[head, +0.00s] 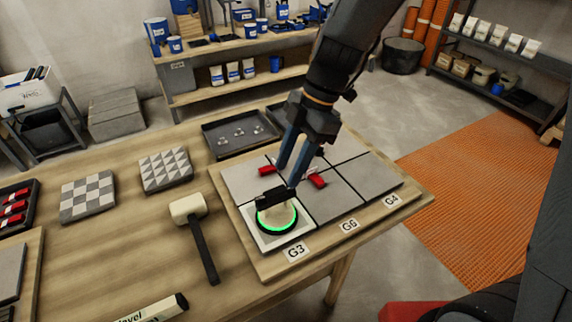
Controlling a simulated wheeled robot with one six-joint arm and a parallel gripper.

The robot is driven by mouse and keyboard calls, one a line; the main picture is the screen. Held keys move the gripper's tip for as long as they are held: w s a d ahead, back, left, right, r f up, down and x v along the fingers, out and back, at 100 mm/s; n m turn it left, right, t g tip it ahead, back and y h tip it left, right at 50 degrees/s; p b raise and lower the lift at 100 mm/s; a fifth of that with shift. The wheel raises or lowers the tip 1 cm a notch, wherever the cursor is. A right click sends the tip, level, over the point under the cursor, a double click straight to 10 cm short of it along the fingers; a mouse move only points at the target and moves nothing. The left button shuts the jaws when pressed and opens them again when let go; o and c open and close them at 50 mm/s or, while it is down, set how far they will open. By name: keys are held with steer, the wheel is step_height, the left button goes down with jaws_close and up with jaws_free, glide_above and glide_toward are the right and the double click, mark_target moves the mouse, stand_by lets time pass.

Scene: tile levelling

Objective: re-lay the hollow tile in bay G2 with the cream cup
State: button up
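A suction cup with a cream body (279,215), a black bar handle on top and a glowing green ring stands on the front-left tile (252,238) of the board. The label G3 (295,251) is beside that tile on the board's front edge. I cannot read a G2 label anywhere. My gripper (288,177) has two blue fingers pointing down, spread apart, just behind and above the cup's black handle. The right fingertip looks close to the handle's end; I cannot tell if they touch. Nothing shows between the fingers.
Red clips (267,170) sit at the tile joints; another lies right of the fingers (317,180). Labels G6 (350,225) and G4 (392,200) mark other bays. A mallet (203,240) lies left of the board. A dark tray (240,134) holds small pieces behind. Patterned tiles (88,196) lie left.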

mark_target(276, 191)
steer(key=shift+a+n, duration=0.3)
steer(key=shift+a, duration=0.05)
steer(key=shift+a+f, duration=0.15)
steer(key=shift+f, duration=0.1)
steer(key=shift+p+x, duration=0.85)
steer(key=shift+x, duration=2.75)
steer(key=shift+s, duration=0.1)
jaws_close()
